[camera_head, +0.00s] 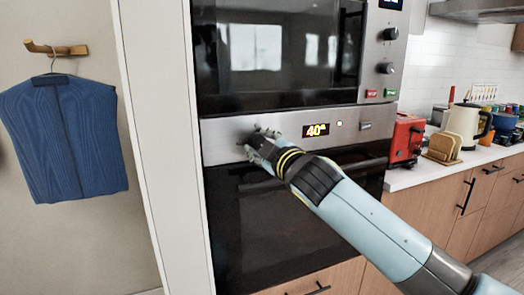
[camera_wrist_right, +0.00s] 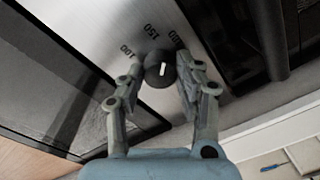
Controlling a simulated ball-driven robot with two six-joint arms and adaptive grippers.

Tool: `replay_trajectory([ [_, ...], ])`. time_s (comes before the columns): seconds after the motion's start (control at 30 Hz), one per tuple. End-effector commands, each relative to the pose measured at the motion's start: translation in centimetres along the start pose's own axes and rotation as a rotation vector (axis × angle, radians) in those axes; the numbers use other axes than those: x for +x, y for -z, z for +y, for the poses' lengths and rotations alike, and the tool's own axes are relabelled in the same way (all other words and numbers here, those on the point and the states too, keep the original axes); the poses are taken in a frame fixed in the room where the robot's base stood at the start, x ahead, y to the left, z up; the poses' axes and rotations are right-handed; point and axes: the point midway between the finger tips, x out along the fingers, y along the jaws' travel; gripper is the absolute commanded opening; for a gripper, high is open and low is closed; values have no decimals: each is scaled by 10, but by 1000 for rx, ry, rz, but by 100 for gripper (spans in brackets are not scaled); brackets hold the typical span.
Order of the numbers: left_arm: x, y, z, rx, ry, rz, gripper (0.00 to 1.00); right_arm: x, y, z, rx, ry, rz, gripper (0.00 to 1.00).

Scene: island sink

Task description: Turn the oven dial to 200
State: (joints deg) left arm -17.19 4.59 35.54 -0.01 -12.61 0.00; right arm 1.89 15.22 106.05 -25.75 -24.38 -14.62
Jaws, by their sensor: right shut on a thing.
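The oven dial (camera_wrist_right: 157,78) is a small black knob with a white pointer line, on the brushed metal control panel (camera_head: 225,140). In the right wrist view the line points roughly up. Printed numbers, 100 and 150 among them, curve around the dial; the one by the right finger is partly hidden. My right gripper (camera_head: 260,148) is shut on the dial, with one finger on each side of it in the right wrist view (camera_wrist_right: 157,72). In the head view the gripper mostly hides the dial. The lit oven display (camera_head: 316,130) shows about 40. My left gripper is out of view.
A microwave (camera_head: 270,50) with its own knobs (camera_head: 387,68) sits above the panel. The dark oven door (camera_head: 235,215) is below. A red toaster (camera_head: 405,138) stands on the counter at right. A blue garment (camera_head: 65,140) hangs at left.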

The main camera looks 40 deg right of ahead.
Motion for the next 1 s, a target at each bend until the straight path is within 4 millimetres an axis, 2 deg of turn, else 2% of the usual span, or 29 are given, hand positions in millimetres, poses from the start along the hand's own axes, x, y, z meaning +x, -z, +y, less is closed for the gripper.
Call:
replay_trajectory([
  [0.7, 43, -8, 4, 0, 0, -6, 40, 0, -4, -6, 675, -4, 24, 2],
  [1.0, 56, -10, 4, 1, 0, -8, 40, 0, -4, -6, 905, -7, 32, 2],
])
